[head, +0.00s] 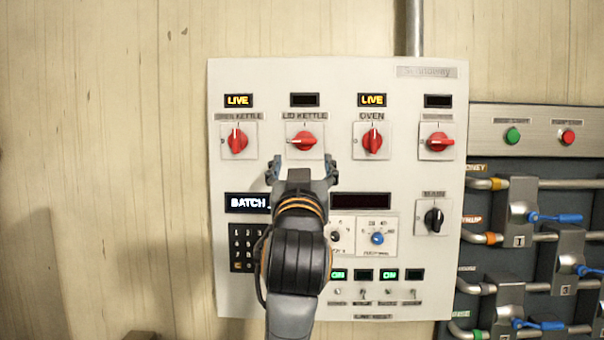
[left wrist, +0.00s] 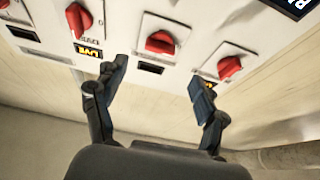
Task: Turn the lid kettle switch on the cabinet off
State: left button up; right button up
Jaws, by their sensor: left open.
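The lid kettle switch (head: 304,141) is a red rotary knob on a white square plate in the cabinet panel's top row. Its handle lies about horizontal, and the display (head: 304,100) above it is dark. The knob also shows in the left wrist view (left wrist: 160,42), between two other red knobs. My left gripper (head: 302,168) is open and empty, with its fingertips just below the knob in the head view. In the left wrist view the fingers (left wrist: 158,74) are spread to either side of the knob, apart from it. My right gripper is not in view.
The open kettle knob (head: 238,141) and oven knob (head: 372,140) stand upright beneath LIVE displays. A fourth red knob (head: 438,141) lies horizontal under a dark display. My left arm covers part of the lower panel (head: 440,290). Valves with blue handles (head: 556,218) are at right.

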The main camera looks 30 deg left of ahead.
pick_arm(q)
jog(key=shift+v, duration=1.45)
jog(key=shift+f, duration=0.15)
